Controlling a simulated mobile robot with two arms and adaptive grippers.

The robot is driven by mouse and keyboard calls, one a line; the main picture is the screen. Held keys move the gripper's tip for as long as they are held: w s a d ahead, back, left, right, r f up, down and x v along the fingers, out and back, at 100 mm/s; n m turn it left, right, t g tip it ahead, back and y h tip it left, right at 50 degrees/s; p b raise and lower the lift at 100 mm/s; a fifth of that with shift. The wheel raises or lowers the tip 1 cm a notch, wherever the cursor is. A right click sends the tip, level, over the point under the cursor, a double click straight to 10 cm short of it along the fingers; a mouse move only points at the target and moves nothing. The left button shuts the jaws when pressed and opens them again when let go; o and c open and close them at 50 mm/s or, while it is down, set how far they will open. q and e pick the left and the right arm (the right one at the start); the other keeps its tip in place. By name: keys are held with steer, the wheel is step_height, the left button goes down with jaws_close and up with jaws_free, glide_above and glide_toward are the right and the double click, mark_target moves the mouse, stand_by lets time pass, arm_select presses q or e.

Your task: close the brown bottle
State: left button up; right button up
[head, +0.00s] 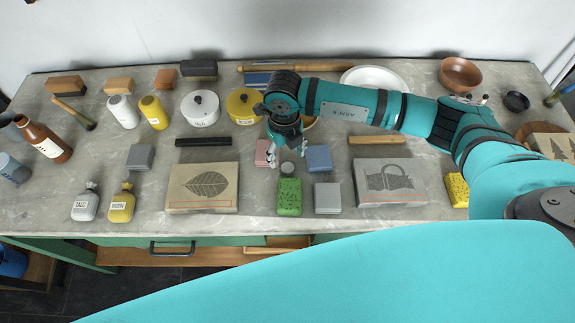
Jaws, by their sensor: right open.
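The brown bottle (46,143) with a white label is at the far left of the grey stone worktop. It appears tilted in this wide view, and I cannot tell whether its mouth is bare or covered. My right gripper (287,155) points down over the middle of the worktop, far to the right of the bottle, open with nothing seen between its fingers. A small dark grey round piece (288,168) lies just below the fingertips; I cannot tell whether it is a cap. My left gripper is not in view.
Around my right gripper are a pink block (264,152), a blue block (319,157), a green sponge (289,197) and a grey block (327,198). A leaf-printed stone (203,200) and a basket-printed stone (390,195) flank them. White and yellow containers stand between gripper and bottle.

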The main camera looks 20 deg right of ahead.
mark_target(287, 167)
steer(key=shift+s+f+p, duration=0.15)
steer(key=shift+f+p, duration=0.1)
steer(key=shift+p, duration=0.15)
steer(key=f, duration=0.1)
steer(key=f+p, duration=0.1)
steer(key=f, duration=0.1)
steer(key=shift+s+d+f+p, duration=0.2)
steer(key=shift+s+f+p, duration=0.1)
steer(key=shift+p, duration=0.1)
steer(key=shift+w+f, duration=0.1)
steer(key=shift+f, duration=0.4)
steer(key=c, duration=0.8)
